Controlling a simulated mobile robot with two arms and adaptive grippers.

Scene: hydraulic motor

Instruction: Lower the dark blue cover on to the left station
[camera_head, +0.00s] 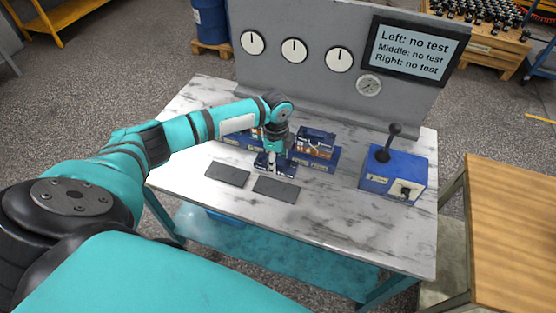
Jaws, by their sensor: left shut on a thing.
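My left gripper (273,163) points down above the marble-topped table, shut on a dark blue cover (287,167). The cover is small here and partly hidden by the fingers. It is in front of a row of blue stations; I cannot tell its exact height above the table. The left station (232,139) shows only in part, behind my forearm. The station at the right of the row (322,156) holds a part with orange-brown and dark blue surfaces. The middle of the row is hidden behind my wrist. My right gripper is not in view.
Two dark flat pads (228,174) lie at the table's front. A blue box with a black lever (394,172) stands at the right. A grey panel behind carries gauges and a screen (415,50) reading "no test" for left, middle and right. The front right tabletop is clear.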

